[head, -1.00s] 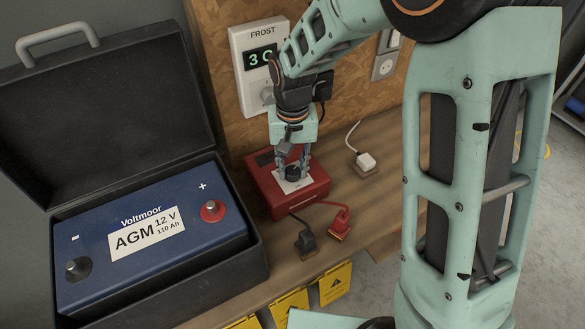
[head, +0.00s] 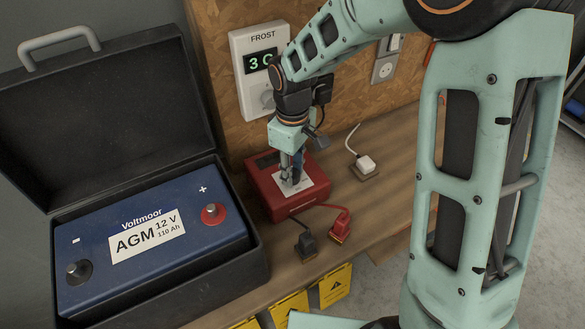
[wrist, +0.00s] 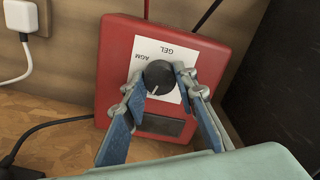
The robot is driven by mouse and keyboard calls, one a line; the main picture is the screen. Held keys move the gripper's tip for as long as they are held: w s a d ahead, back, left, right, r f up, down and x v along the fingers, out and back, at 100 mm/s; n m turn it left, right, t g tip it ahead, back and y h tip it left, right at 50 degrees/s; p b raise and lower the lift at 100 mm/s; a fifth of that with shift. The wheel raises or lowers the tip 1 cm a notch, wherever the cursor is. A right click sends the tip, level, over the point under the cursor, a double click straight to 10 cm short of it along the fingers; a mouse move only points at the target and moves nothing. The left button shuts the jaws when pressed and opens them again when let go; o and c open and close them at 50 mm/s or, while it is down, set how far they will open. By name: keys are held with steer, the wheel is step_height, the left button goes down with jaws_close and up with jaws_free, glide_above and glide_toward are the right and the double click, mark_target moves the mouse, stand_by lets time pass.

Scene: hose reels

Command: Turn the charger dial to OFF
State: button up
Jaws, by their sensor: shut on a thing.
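The red charger (head: 312,197) lies on the wooden shelf beside the battery case. The wrist view shows the charger (wrist: 115,50) with a white label and a round black dial (wrist: 158,75). The label reads GEL and AGM, upside down in that view; an OFF mark is not visible. The dial's white pointer line points toward the bottom of the wrist view, slightly left. My gripper (head: 291,181) reaches down onto the label; in the wrist view its fingers (wrist: 160,84) are shut on the dial, one on each side. In the head view the gripper hides the dial.
A blue AGM battery (head: 150,235) sits in an open black case at the left. Black (head: 307,246) and red (head: 340,226) clamps lie in front of the charger. A white plug (head: 365,164) is at the right. A FROST display (head: 260,62) hangs on the wall behind.

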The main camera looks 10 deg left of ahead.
steer(key=shift+n+p, duration=0.3)
steer(key=shift+n, duration=1.2)
steer(key=o, duration=1.2)
steer(key=shift+c, duration=0.2)
step_height(320, 180, up, 12)
